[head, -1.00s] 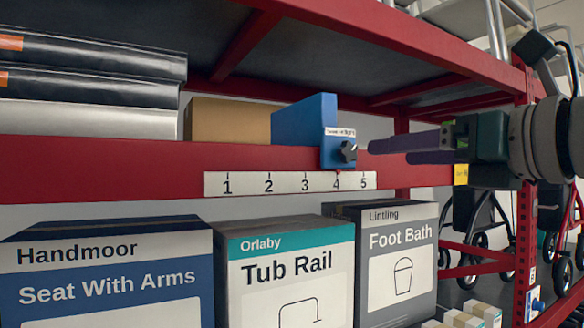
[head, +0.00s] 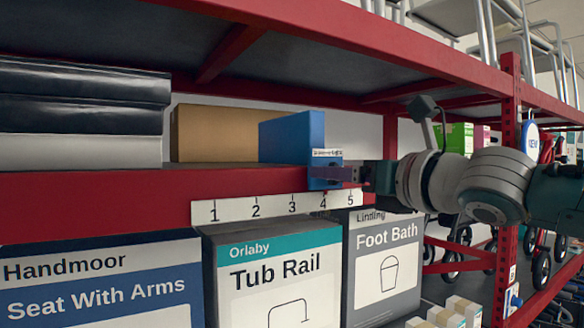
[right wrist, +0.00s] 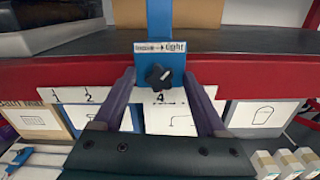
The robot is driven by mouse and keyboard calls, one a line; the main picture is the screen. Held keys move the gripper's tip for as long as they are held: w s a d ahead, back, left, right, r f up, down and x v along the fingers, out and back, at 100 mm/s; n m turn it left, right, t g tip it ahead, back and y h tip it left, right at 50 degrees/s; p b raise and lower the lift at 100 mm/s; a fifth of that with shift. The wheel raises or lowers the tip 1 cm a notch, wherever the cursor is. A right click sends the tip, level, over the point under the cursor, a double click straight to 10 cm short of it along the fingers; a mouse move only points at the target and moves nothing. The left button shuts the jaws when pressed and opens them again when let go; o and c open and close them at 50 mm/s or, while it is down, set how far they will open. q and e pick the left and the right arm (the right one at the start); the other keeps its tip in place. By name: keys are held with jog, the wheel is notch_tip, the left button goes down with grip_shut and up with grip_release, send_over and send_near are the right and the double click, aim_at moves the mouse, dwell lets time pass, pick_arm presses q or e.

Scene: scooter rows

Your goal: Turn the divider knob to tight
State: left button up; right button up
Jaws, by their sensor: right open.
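The blue divider (head: 290,138) stands on the red shelf above the 4 on the number strip. It also shows in the right wrist view (right wrist: 159,18). Its front label (right wrist: 160,47) reads "loose", an arrow and "tight". The black knob (right wrist: 158,76) sits below the label, with a pale mark at its upper right. My right gripper (head: 322,173) is at the divider's front. In the right wrist view its open fingers (right wrist: 160,80) stand either side of the knob, with visible gaps. The gripper hides the knob in the head view. My left gripper is out of view.
A brown box (head: 215,134) stands behind the divider, and dark wrapped packs (head: 80,113) lie at the left. The number strip (head: 273,207) runs along the shelf edge. Cartons, including Tub Rail (head: 273,275) and Foot Bath (head: 385,262), stand below. A red post (head: 508,150) rises at right.

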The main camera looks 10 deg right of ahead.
jog(key=shift+c, duration=0.3)
grip_shut()
dwell(0.3)
